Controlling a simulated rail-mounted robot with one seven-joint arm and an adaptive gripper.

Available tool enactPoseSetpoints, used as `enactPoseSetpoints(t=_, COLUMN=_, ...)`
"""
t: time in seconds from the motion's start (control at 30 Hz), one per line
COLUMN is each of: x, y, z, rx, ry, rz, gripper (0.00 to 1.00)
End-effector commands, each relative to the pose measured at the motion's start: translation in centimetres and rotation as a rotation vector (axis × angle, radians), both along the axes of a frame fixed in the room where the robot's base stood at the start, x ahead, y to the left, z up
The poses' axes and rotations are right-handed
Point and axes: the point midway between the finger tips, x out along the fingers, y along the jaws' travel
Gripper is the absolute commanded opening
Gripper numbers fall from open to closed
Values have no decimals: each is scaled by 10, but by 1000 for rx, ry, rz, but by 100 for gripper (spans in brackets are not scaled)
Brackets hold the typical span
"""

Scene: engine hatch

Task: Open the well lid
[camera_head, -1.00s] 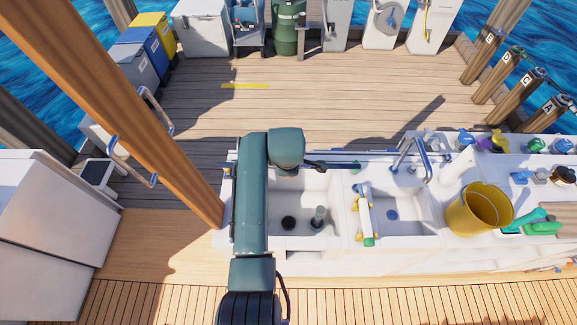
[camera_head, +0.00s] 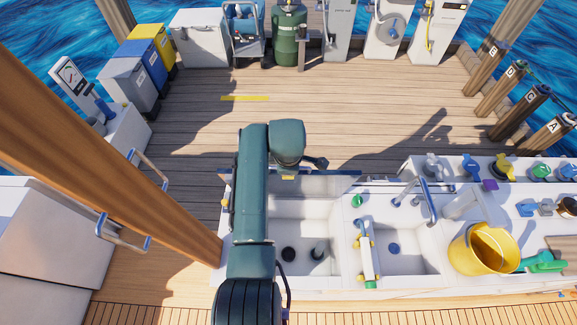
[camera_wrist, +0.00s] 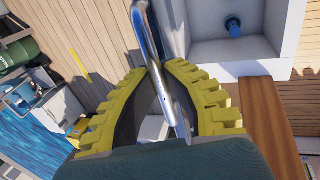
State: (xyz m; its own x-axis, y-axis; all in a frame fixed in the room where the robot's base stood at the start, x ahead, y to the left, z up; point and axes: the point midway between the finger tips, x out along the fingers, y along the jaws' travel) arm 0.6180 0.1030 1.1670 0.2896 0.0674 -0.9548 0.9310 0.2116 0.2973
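The white well (camera_head: 305,215) at the left of the counter is uncovered. Its floor shows a black drain and a grey upright pipe. A thin grey panel (camera_head: 335,186), which looks like the raised lid, stands along its far edge, partly behind my arm. In the wrist view my gripper (camera_wrist: 163,66) has yellow ridged fingers that close in on a chrome bar (camera_wrist: 145,35), which looks like a handle. The bar runs between the fingertips. In the head view my arm's dark green end hides the fingers. A white basin with a blue fitting (camera_wrist: 233,27) shows beyond them.
A second basin (camera_head: 410,240), a faucet (camera_head: 428,200) and a yellow bucket (camera_head: 480,250) stand to the right. A wooden post (camera_head: 120,165) slants close by on the left. The deck (camera_head: 330,115) behind the counter is mostly clear.

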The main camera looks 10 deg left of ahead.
Motion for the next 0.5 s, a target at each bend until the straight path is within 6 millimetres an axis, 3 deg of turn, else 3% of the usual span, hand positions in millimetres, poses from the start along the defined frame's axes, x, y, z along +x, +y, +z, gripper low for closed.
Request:
enactPoseSetpoints(t=0.13, x=0, y=0, z=0, rx=0, ry=0, rz=0, gripper=0)
enactPoseSetpoints(t=0.17, x=0, y=0, z=0, rx=0, ry=0, rz=0, gripper=14)
enactPoseSetpoints(t=0.3, x=0, y=0, z=0, rx=0, ry=0, rz=0, gripper=39)
enactPoseSetpoints(t=0.5, x=0, y=0, z=0, rx=0, ry=0, rz=0, gripper=39)
